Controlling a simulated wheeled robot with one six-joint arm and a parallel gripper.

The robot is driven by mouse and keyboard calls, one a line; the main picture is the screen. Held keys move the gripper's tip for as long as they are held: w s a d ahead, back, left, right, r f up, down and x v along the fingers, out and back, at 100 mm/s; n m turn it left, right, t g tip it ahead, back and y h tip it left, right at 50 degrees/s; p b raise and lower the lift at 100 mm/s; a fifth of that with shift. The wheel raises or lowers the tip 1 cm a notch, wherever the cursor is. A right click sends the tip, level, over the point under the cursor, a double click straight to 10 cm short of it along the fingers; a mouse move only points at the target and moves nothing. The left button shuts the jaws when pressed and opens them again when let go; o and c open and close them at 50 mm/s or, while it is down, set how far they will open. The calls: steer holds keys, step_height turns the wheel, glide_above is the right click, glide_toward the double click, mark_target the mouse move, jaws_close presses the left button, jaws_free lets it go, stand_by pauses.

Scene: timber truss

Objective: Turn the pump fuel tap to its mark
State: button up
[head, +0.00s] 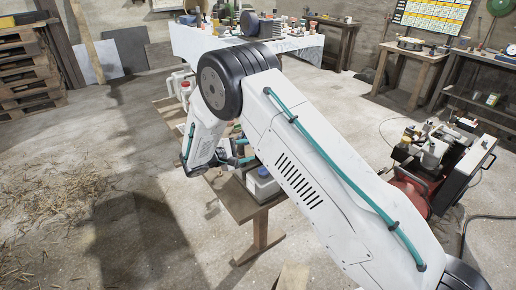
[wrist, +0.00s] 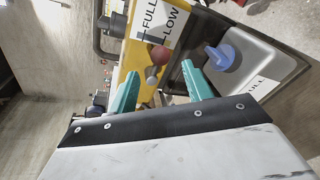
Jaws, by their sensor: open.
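My gripper (wrist: 160,70) is open in the wrist view, its two teal fingers apart with nothing held between them. Beyond the gap is a small dark red rounded knob (wrist: 160,55) beside a yellow body (wrist: 132,58). To the right, a blue winged knob (wrist: 222,57) stands on a grey casing (wrist: 262,60). I cannot tell which of these is the fuel tap, and I make out no set mark for it. In the head view my arm hides most of the bench (head: 245,205) and what stands on it.
White labels reading FULL and LOW (wrist: 160,22) lie beyond the fingers. A dark bent pipe or handle (wrist: 105,35) is at upper left. A pale container with a blue cap (head: 263,184) sits on the bench. A red and black machine (head: 430,165) stands right; floor between is clear.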

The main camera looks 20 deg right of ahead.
steer(key=x, duration=0.5)
steer(key=shift+d, duration=0.35)
steer(key=c, duration=1)
